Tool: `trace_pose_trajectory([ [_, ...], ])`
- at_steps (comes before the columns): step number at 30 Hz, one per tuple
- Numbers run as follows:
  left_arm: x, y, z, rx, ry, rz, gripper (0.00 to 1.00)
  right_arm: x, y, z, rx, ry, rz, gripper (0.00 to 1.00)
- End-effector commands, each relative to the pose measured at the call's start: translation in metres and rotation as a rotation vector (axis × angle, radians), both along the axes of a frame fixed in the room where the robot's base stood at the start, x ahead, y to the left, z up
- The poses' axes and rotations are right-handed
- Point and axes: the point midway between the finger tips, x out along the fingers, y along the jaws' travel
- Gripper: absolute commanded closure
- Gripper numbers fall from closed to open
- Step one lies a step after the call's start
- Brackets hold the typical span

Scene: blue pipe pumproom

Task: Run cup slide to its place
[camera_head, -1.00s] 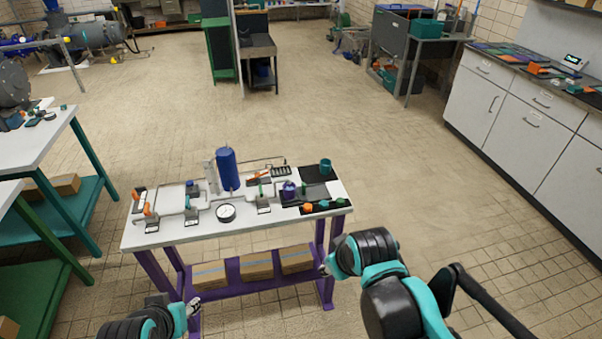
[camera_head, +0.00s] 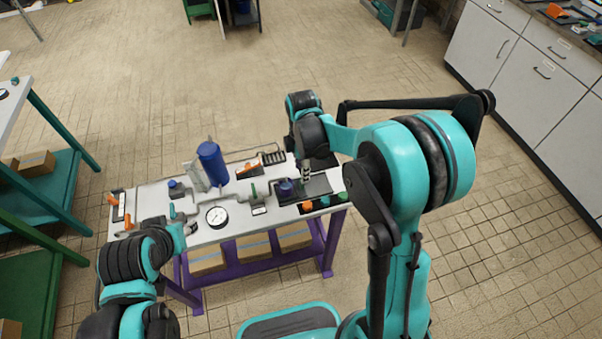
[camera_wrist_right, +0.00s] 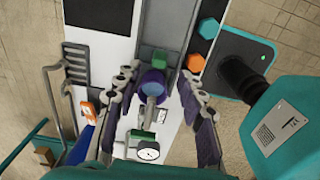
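A small purple cup-like piece (camera_head: 286,188) stands on the table's right part. In the right wrist view it shows from above as a purple round piece with a blue top (camera_wrist_right: 153,88); a green block (camera_wrist_right: 160,58) sits beside it. I cannot tell for sure that this is the cup slide. My right gripper (camera_head: 304,172) points down just right of it in the head view. In the wrist view its fingers (camera_wrist_right: 158,77) are spread, one on each side of the piece, with gaps. My left gripper (camera_head: 184,232) is at the table's front left; its fingers are unclear.
The white table (camera_head: 186,237) holds a blue cylinder (camera_head: 212,163), a pressure gauge (camera_head: 216,216), pipes and valves with orange handles. An orange hexagonal knob (camera_wrist_right: 195,62) and a teal one (camera_wrist_right: 208,28) lie close to my right fingers. A dark mat (camera_head: 318,185) is partly behind my right arm.

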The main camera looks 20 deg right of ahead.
Motion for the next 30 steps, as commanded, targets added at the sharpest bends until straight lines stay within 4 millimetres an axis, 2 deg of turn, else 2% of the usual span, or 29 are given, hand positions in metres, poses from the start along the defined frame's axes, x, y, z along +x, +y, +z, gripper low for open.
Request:
trace_pose_trajectory([
  [1, 0.000, 0.000, -0.007, 0.000, 0.000, 0.000, 0.60, 0.000, 0.000, -0.013, 0.000, -0.001, -0.001, 0.60],
  [3, 0.000, 0.000, -0.011, 0.000, 0.000, 0.000, 0.60, 0.000, 0.000, -0.025, 0.000, -0.001, -0.001, 0.60],
  [9, 0.000, 0.000, -0.020, 0.000, 0.000, 0.000, 0.60, 0.001, 0.000, -0.052, 0.000, -0.002, -0.003, 0.60],
  [13, 0.000, 0.000, -0.022, 0.000, 0.000, 0.000, 0.60, 0.001, 0.000, -0.059, 0.000, -0.002, -0.003, 0.60],
  [21, 0.000, 0.000, -0.022, 0.000, 0.000, 0.000, 0.60, 0.000, 0.000, -0.059, 0.000, -0.002, -0.003, 0.60],
  [25, 0.000, 0.000, -0.022, 0.000, 0.000, 0.000, 0.60, 0.000, 0.000, -0.059, 0.000, -0.002, -0.003, 0.95],
  [26, 0.000, 0.000, -0.022, 0.000, 0.000, 0.000, 0.60, 0.000, 0.000, -0.059, 0.000, -0.002, -0.003, 1.00],
  [30, 0.000, 0.000, -0.022, 0.000, 0.000, 0.000, 0.60, 0.000, 0.000, -0.059, 0.000, -0.002, -0.003, 1.00],
])
